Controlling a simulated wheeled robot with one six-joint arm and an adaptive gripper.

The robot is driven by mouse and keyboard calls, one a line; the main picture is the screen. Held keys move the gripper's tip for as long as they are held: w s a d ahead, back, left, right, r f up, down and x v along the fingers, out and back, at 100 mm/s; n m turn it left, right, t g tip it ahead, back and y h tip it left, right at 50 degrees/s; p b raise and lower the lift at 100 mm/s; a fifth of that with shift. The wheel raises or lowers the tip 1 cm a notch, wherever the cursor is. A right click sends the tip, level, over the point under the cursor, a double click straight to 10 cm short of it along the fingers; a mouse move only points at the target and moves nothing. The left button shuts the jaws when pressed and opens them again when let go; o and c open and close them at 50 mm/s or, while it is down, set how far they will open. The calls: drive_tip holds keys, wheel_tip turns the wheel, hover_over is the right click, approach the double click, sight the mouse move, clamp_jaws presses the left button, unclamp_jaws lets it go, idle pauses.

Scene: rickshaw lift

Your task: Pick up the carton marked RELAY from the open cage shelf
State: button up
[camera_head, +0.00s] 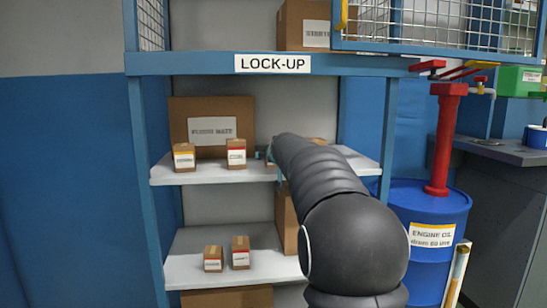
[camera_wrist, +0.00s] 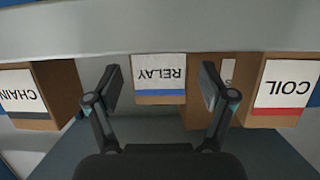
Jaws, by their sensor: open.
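The RELAY carton (camera_wrist: 158,74) shows in the wrist view with its label upside down and a blue band along one edge. My gripper (camera_wrist: 161,88) is open, with one finger on each side of the RELAY carton in the picture. I cannot tell how much depth lies between the fingertips and the carton. In the head view, my arm reaches to the upper open shelf (camera_head: 205,174) of the cage and hides the RELAY carton; only a small part of the gripper shows (camera_head: 268,154).
In the wrist view, a CHAIN carton (camera_wrist: 40,95) is at left and a COIL carton (camera_wrist: 282,90) at right, near the finger. A large carton (camera_head: 211,112) stands behind small ones. A lower shelf (camera_head: 205,264) holds more cartons. A blue drum (camera_head: 432,205) stands at right.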

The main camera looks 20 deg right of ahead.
drive_tip(key=shift+x, duration=0.8)
drive_tip(key=c, duration=1.3)
